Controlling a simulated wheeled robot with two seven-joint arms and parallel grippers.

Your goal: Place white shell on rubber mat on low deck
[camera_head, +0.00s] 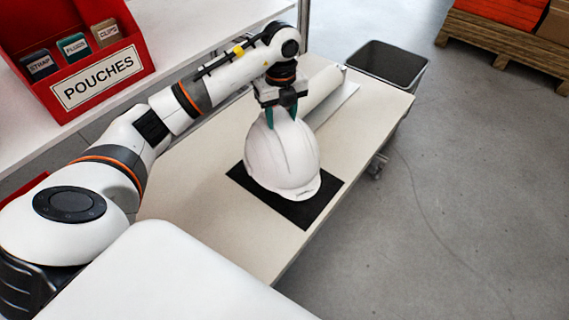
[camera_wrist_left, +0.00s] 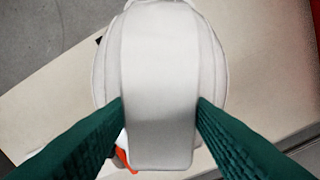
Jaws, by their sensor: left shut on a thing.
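The white shell (camera_head: 283,160) is a helmet shell, dome up, with its brim toward the lower right in the head view. It is over the black rubber mat (camera_head: 307,207) on the low deck (camera_head: 186,209). I cannot tell whether it touches the mat or hangs just above it. My left gripper (camera_head: 281,116) is shut on the top of the shell. In the left wrist view, the green fingers (camera_wrist_left: 160,118) grip both sides of the shell's raised central ridge (camera_wrist_left: 160,70). The shell hides much of the mat. My right gripper is not in view.
A white roll (camera_head: 322,90) lies on the deck behind the shell. A red box labelled POUCHES (camera_head: 98,78) stands on a higher shelf at the left. A grey bin (camera_head: 388,66) is beyond the deck's far end. The floor at the right is mostly clear.

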